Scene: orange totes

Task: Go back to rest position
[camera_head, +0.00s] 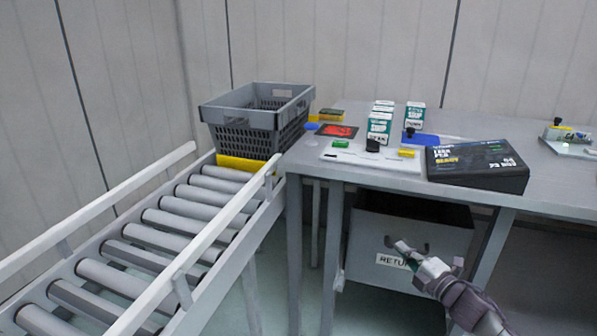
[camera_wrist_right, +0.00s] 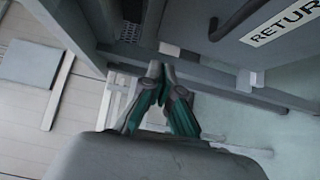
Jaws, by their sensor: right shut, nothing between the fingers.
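My right gripper (camera_head: 408,252) shows in the head view at the lower right, in front of the grey bin labelled RETURN under the table. It is empty, and its fingers are closed together. In the right wrist view the right gripper (camera_wrist_right: 160,75) has its green-sided fingertips meeting, with nothing between them. The RETURN bin (camera_head: 447,238) is beyond it, and its label (camera_wrist_right: 284,22) shows at the top right of the wrist view. My left gripper is in neither view.
The table (camera_head: 560,185) bears several white-and-green cartons (camera_head: 379,127), a white board (camera_head: 345,157) and a black box (camera_head: 476,165). A grey crate (camera_head: 236,115) stands at the far end of the roller conveyor (camera_head: 150,232) on the left. Floor shows between conveyor and bin.

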